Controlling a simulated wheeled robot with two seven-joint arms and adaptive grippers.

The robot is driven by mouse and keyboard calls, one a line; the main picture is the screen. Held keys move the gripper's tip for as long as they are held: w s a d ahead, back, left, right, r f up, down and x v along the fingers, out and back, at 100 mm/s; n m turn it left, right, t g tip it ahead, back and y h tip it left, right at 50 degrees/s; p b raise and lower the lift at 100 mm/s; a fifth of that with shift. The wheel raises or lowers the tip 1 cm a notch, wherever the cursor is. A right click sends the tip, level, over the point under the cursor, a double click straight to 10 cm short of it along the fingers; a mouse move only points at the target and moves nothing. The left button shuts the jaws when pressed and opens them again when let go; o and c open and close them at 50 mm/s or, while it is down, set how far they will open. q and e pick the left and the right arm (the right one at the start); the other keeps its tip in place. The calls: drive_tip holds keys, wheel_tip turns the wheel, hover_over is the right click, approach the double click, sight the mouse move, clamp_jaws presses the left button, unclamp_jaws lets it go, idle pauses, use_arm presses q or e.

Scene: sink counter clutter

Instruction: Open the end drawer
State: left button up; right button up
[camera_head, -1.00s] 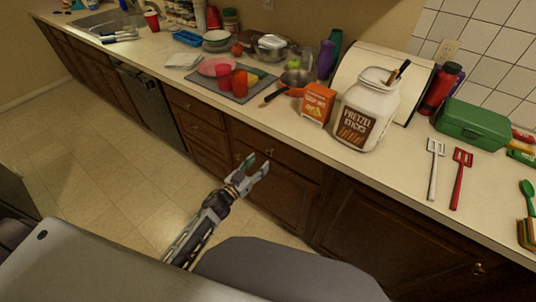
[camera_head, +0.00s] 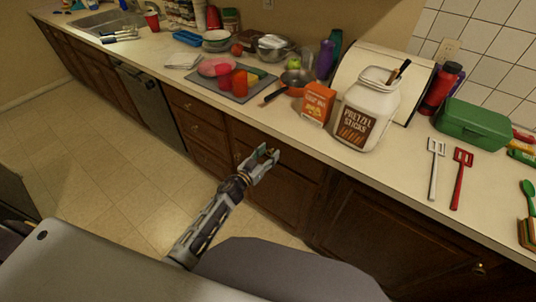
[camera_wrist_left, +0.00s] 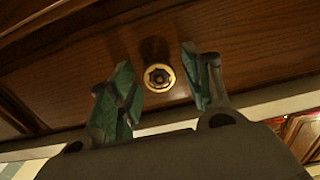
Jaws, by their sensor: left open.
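The wooden drawer front (camera_head: 303,164) under the counter is shut, with a cabinet door below it. Its round brass knob (camera_wrist_left: 159,77) shows in the left wrist view, between the two green-padded fingers and apart from both. My left gripper (camera_head: 269,153) is open in front of this drawer, and in the head view it hides the knob. In the left wrist view the drawer's wood fills most of the picture behind the fingers. My right gripper is not in view.
The counter (camera_head: 405,180) overhangs the drawers and holds a pretzel jar (camera_head: 368,110), an orange box (camera_head: 317,103), a green case (camera_head: 472,125) and two spatulas. A stack of drawers (camera_head: 203,130) and a dishwasher (camera_head: 150,98) are to the left. The tiled floor (camera_head: 110,180) is clear.

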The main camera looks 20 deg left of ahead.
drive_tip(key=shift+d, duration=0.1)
use_arm(q)
clamp_jaws()
idle(0.3)
drive_tip(key=shift+s, duration=0.15)
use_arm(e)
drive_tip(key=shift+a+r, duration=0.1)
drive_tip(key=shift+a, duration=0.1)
